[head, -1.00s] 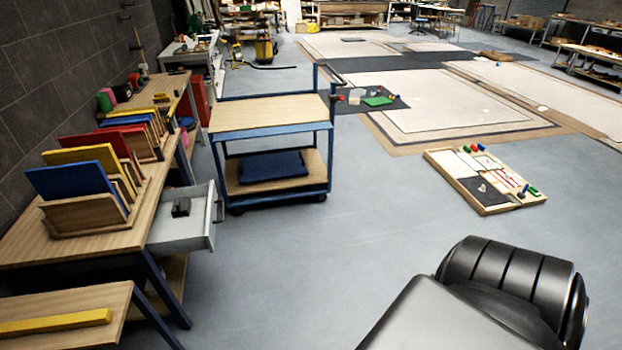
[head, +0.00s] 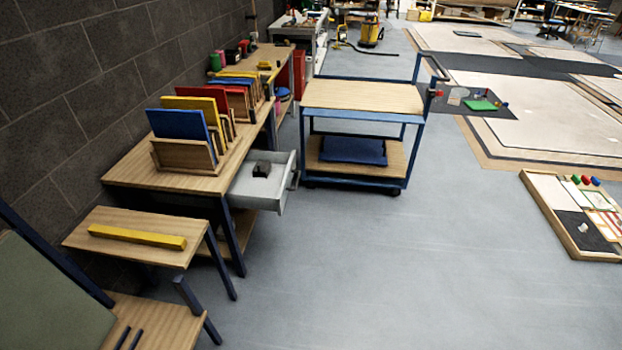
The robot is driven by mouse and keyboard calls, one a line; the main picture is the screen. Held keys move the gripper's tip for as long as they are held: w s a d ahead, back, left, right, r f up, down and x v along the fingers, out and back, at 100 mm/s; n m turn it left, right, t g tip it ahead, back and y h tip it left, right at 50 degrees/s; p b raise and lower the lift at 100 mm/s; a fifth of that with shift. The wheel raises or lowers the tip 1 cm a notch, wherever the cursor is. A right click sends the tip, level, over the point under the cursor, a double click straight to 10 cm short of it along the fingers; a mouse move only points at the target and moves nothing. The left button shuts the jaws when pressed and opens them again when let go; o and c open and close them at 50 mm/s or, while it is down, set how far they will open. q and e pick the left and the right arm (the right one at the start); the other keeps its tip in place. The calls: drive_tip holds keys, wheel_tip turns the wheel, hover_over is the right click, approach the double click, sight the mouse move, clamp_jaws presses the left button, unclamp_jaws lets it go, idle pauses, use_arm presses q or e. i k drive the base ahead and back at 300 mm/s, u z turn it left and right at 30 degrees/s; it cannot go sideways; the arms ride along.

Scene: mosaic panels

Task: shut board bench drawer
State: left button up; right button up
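The board bench (head: 122,178) stands along the dark wall at the left in the head view. Its light grey drawer (head: 245,197) is pulled out toward the right, over the floor. A small dark block (head: 262,169) lies inside the drawer. A handle (head: 295,179) shows on the drawer's front, on its right side. Blue, yellow and red boards stand in wooden racks (head: 183,155) on the bench top. Neither of my grippers is in view.
A blue-framed cart (head: 362,97) with wooden shelves stands just beyond the drawer. A low table with a yellow bar (head: 137,237) stands in front of the bench. A wooden tray (head: 560,215) lies on the floor at right. The floor (head: 400,270) between is clear.

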sight(245, 192)
drive_tip(key=z, duration=0.5)
drive_tip(key=i, duration=1.05)
drive_tip(key=u, duration=0.65)
drive_tip(key=i, duration=0.7)
drive_tip(key=u, duration=0.5)
